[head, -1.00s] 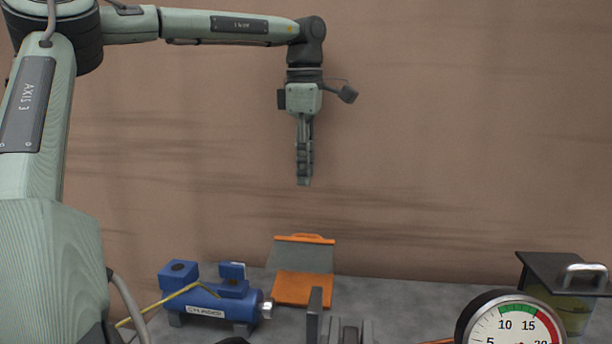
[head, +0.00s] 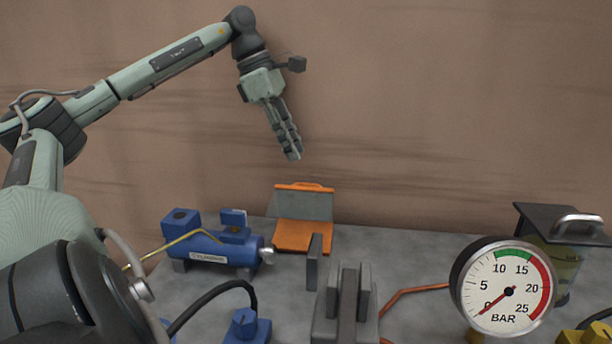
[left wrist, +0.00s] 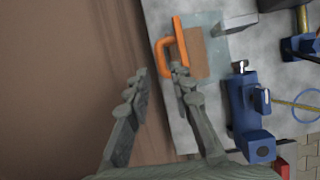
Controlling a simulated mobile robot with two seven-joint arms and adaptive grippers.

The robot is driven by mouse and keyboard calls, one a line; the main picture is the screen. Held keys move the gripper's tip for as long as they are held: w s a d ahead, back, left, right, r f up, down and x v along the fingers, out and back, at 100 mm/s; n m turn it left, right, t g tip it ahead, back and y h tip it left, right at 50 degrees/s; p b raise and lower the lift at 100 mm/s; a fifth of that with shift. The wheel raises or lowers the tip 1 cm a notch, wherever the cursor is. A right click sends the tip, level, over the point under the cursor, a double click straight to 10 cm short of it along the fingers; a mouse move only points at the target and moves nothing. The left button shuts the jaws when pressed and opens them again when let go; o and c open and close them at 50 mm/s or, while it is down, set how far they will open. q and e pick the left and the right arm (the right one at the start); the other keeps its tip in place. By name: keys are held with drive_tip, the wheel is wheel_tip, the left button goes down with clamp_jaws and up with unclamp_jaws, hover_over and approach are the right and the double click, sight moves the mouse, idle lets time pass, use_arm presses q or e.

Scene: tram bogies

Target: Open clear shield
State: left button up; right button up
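The clear shield (head: 303,206) is a see-through pane with an orange handle (head: 304,187) along its top edge. It stands above an orange plate (head: 303,237) at the back of the grey bench. In the left wrist view the orange handle (left wrist: 171,46) and the pane (left wrist: 215,66) lie beyond the fingers. My left gripper (head: 290,155) hangs tilted in the air above the shield, apart from it. Its fingers (left wrist: 158,82) are spread and empty in the left wrist view. The right gripper is not in view.
A blue cylinder (head: 216,251) stands left of the shield. Grey upright blocks (head: 348,303) stand in front. A pressure gauge (head: 503,288) and a dark-lidded container with a handle (head: 563,253) are at right. Bare bench (head: 385,252) lies right of the shield.

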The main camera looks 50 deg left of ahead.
sight(305, 184)
use_arm(q)
drive_tip(key=x, duration=0.5)
drive_tip(key=shift+f, duration=0.1)
drive_tip(key=shift+p+x, duration=0.35)
drive_tip(key=shift+x, duration=0.55)
drive_tip(key=shift+d+f, duration=0.15)
drive_tip(key=shift+f, duration=0.15)
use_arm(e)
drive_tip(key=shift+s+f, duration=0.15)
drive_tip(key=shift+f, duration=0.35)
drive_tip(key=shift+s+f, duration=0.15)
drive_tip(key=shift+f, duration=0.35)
use_arm(q)
clamp_jaws()
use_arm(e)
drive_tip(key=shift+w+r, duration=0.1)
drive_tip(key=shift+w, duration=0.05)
